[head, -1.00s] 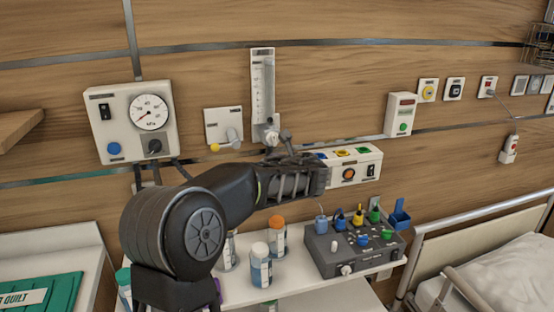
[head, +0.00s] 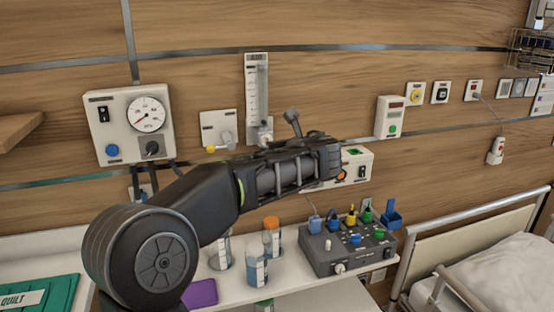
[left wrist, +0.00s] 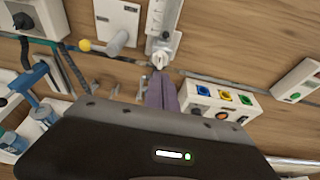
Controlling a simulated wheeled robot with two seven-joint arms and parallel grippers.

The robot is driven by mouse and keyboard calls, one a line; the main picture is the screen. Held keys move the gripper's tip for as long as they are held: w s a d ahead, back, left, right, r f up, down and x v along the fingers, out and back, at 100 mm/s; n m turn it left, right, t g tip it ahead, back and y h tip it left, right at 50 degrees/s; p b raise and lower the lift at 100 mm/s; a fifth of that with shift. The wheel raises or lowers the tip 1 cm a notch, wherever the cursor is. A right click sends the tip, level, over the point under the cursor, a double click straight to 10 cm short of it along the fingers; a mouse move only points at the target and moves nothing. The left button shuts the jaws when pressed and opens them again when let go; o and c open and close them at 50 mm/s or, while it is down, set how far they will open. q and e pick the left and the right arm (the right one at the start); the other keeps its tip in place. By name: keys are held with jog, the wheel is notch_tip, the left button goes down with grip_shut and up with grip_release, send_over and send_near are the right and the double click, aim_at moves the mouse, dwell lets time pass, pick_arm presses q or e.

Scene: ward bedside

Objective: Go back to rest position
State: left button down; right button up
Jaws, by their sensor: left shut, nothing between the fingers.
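My left arm comes in from the lower left of the head view and reaches up in front of the wall. Its gripper (head: 293,119) is in front of the panelled wall, right of the flowmeter (head: 257,90), and partly hidden behind my wrist. In the left wrist view the closed fingers (left wrist: 161,90) stand together with nothing between them, pointing toward the flowmeter's lower end (left wrist: 160,55). I cannot tell how far they are from the wall. My right gripper is not in view.
My forearm partly covers a white box with coloured buttons (head: 357,158). Below are a shelf (head: 232,296) with several bottles, a purple item (head: 200,293) and a dark control box (head: 345,258). A gauge panel (head: 130,125) hangs left; a railed bed (head: 500,255) stands right.

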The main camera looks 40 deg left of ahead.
pick_arm(q)
jog(key=shift+r, duration=0.3)
jog(key=shift+d, duration=0.1)
dwell(0.3)
